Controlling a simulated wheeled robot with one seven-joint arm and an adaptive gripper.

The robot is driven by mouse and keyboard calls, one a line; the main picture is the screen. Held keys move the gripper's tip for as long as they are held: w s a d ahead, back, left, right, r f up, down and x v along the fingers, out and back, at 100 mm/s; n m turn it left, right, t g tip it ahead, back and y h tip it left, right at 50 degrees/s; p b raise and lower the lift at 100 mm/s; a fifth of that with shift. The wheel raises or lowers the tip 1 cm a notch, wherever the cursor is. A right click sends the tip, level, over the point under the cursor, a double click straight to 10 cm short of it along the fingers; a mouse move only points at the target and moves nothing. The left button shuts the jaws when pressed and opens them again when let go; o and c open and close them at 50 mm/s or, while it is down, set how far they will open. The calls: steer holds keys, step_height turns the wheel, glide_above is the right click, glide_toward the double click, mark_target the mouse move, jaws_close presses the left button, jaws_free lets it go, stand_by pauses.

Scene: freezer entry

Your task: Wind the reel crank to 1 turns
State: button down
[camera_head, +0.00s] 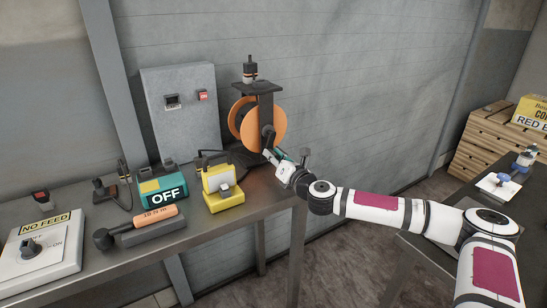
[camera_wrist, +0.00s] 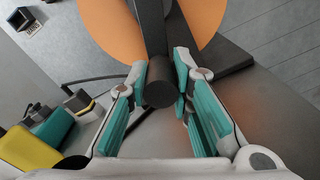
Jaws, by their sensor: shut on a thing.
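The reel (camera_head: 249,122) has orange discs on a dark stand at the back of the grey table. Its orange disc also fills the top of the wrist view (camera_wrist: 205,22). The dark crank arm (camera_wrist: 153,30) runs down across the disc to a dark cylindrical knob (camera_wrist: 159,84). My gripper (camera_head: 273,152) reaches the reel's front from the right. In the wrist view my gripper (camera_wrist: 162,85) has its teal fingers on both sides of the knob, shut on it.
A yellow device (camera_head: 222,188), a teal OFF box (camera_head: 162,189), an orange-handled tool (camera_head: 140,226) and a NO FEED switch panel (camera_head: 40,260) stand left of the reel. A grey wall box (camera_head: 180,110) is behind. Wooden crates (camera_head: 480,145) stand at the far right.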

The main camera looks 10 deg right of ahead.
steer(key=c, duration=1.4)
jaws_free()
steer(key=v, duration=1.2)
